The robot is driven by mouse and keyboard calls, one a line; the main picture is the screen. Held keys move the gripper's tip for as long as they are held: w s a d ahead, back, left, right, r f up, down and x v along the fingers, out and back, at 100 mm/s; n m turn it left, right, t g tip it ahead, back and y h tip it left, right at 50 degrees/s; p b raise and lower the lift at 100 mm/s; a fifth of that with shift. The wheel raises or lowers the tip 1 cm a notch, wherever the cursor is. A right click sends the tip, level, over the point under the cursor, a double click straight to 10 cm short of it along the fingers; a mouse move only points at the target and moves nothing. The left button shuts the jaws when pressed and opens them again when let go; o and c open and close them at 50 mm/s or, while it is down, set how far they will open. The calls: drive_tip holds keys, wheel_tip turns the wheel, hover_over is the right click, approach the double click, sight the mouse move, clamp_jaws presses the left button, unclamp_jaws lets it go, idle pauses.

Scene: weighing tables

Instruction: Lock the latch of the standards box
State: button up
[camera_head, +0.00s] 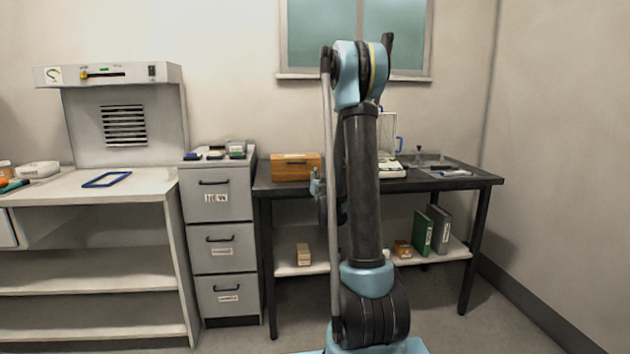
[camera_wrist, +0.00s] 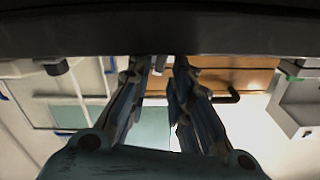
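A wooden box (camera_head: 290,168), which I take for the standards box, sits closed on the left part of the dark table (camera_head: 440,184). In the wrist view, which looks upside down, the box (camera_wrist: 235,77) is behind and to the right of the fingertips, with a black handle (camera_wrist: 228,97) on it. Whether the fingers touch the box cannot be told. In the head view my arm hides part of the table.
A grey drawer cabinet (camera_head: 219,236) stands left of the table, with small items on top. A balance (camera_head: 391,168) stands behind my arm. Binders (camera_head: 424,235) stand on the lower shelf. A white bench with a hood (camera_head: 110,73) is at left. Open floor lies in front of the table.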

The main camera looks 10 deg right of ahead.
drive_tip(key=shift+w, duration=2.6)
clamp_jaws()
